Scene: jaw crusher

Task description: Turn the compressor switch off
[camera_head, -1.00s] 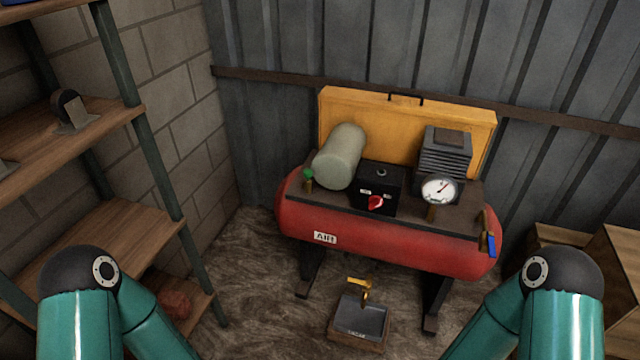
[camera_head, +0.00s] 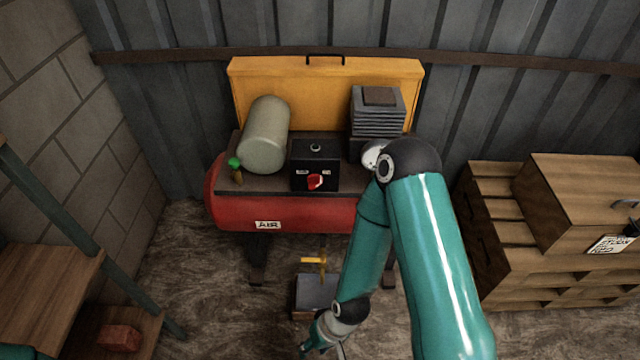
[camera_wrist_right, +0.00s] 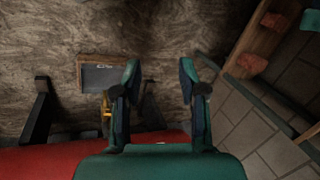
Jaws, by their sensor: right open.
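The air compressor has a red tank (camera_head: 290,214) labelled AIR and stands against the metal wall. Its switch is a red knob (camera_head: 315,181) on the front of a black box (camera_head: 315,158) on top of the tank; its setting is too small to read. My right gripper (camera_head: 322,347) is low, near the bottom edge of the head view, well below and in front of the switch. In the wrist view the right gripper (camera_wrist_right: 160,84) is open with nothing between its fingers, and the red tank (camera_wrist_right: 40,162) lies along the bottom. My left gripper is not in view.
My right arm partly hides the pressure gauge (camera_head: 373,153). A yellow valve (camera_head: 314,262) hangs above a dark tray (camera_head: 316,285) on the floor. Wooden crates (camera_head: 560,230) stand at right, shelves (camera_head: 40,290) at left. A grey cylinder (camera_head: 265,135) sits left of the switch box.

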